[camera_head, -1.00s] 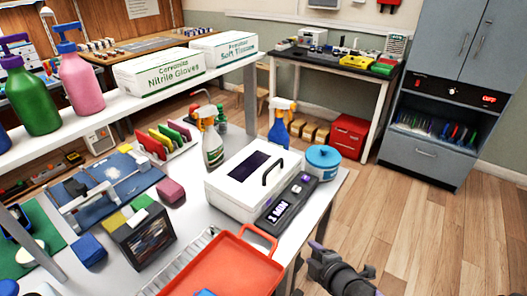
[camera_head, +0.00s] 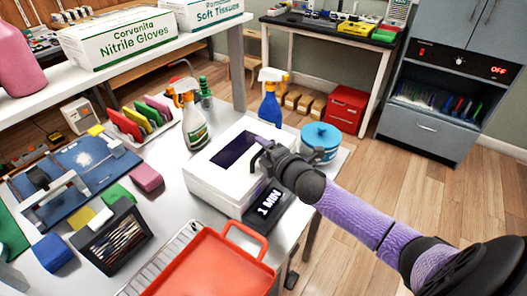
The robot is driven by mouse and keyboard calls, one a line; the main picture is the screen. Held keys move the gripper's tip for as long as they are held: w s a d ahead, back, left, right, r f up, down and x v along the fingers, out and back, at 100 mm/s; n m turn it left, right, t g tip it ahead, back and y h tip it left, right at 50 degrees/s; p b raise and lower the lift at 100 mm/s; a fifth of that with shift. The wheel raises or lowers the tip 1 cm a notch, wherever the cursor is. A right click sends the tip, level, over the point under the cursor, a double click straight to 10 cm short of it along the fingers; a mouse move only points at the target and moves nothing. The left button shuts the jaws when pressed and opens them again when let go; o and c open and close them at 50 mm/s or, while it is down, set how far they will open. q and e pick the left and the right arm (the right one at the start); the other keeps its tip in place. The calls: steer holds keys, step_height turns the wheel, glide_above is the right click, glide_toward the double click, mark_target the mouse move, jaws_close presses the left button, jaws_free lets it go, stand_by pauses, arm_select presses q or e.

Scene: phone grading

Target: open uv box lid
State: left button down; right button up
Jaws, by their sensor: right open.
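The white UV box (camera_head: 212,182) stands on the grey workbench with its lid down. A dark window (camera_head: 236,149) is set in the lid. A black control panel (camera_head: 269,203) reading "1 MIN" is at its front right. My right gripper (camera_head: 258,156) is over the right part of the lid, where the black handle is. The gripper and wrist hide most of the handle, so contact is unclear. The right gripper is open. My left gripper is not in view.
A blue-lidded tub (camera_head: 320,141) stands close right of the box. Spray bottles, one white (camera_head: 193,122) and one blue (camera_head: 268,106), stand behind it. A red tray (camera_head: 208,266) lies in front.

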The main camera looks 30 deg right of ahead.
steer(key=shift+w, duration=0.1)
jaws_close()
stand_by(0.4)
stand_by(1.0)
